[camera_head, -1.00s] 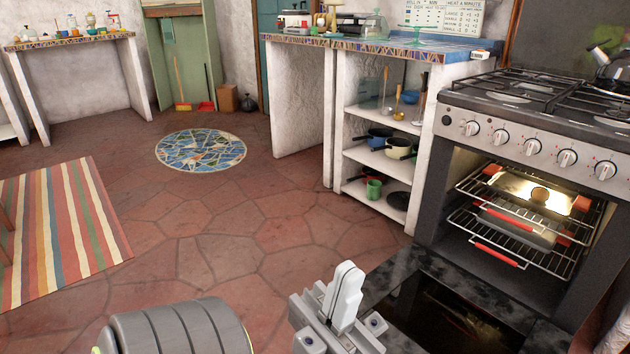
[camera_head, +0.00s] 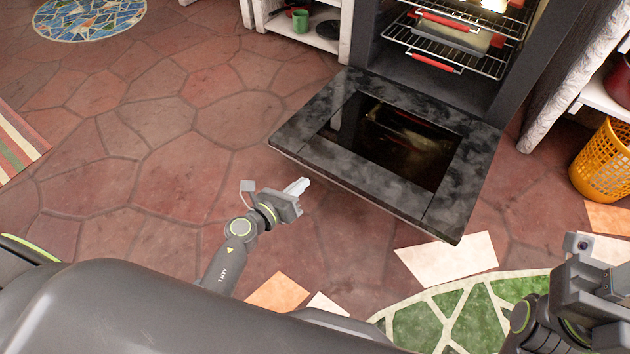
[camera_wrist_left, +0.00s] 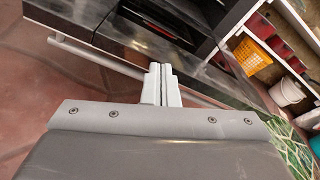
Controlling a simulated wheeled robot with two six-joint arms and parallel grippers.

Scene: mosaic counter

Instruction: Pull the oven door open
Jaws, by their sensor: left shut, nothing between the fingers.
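The oven door (camera_head: 293,131) is folded down, roughly level, in front of the oven (camera_head: 446,84), whose cavity is exposed. It is black and marbled with a dark glass pane. In the left wrist view, a grey handle bar (camera_wrist_left: 92,54) runs along the door's outer edge. My left gripper (camera_head: 303,183) is shut and empty, just off the door's front left edge. Its pale fingers (camera_wrist_left: 160,72) meet in the wrist view and appear clear of the handle. My right gripper (camera_head: 592,285) is partly in view at the lower right; its fingers cannot be made out.
Wire racks (camera_head: 455,45) with red grips and a tray are inside the oven. A yellow basket (camera_head: 603,165) stands at the right beside a white shelf. A green mosaic (camera_head: 468,312) and loose tiles (camera_head: 447,260) lie on the floor.

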